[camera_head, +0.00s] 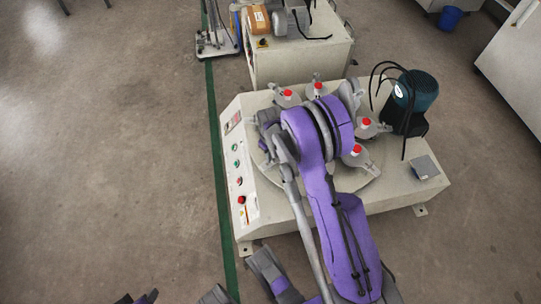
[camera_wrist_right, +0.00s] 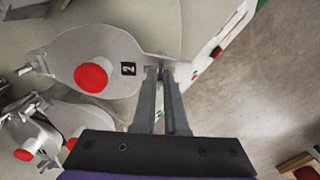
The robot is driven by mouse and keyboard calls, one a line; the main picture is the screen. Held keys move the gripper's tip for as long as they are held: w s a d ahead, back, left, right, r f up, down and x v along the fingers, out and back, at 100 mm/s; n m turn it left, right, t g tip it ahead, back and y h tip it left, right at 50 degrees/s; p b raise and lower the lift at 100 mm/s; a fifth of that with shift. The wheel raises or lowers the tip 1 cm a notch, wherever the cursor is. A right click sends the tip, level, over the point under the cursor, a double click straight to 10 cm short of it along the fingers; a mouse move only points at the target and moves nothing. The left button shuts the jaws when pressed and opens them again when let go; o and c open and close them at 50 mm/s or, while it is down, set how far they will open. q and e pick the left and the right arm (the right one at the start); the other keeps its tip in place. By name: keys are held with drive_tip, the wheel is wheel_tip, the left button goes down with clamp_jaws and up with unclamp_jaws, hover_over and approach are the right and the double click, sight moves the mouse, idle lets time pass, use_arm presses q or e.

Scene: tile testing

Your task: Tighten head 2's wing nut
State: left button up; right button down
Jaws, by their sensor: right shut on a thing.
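Head 2 (camera_wrist_right: 120,52) is a grey rounded plate with a red knob (camera_wrist_right: 91,78) and a black "2" label, seen in the right wrist view. My right gripper (camera_wrist_right: 164,76) is at the slotted end of this head. Its two fingers are shut on the small wing nut there, which is mostly hidden between the fingertips. In the head view, my purple right arm covers this part of the round machine table (camera_head: 352,190). Dark and purple parts of my left arm show at the bottom edge; its finger state is unclear.
Other heads with red knobs (camera_head: 317,86) (camera_head: 356,150) stand around the table. A control panel (camera_head: 237,165) with buttons is on the machine's left side. A dark teal motor (camera_head: 417,90) with black cables stands at the back right. Open floor lies to the left.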

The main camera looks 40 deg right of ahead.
drive_tip(key=c, duration=1)
unclamp_jaws()
drive_tip(key=shift+o, duration=0.2)
drive_tip(key=shift+r, duration=0.1)
wheel_tip(320, 180, up, 11)
drive_tip(key=p, duration=0.3)
drive_tip(key=shift+f, duration=0.2)
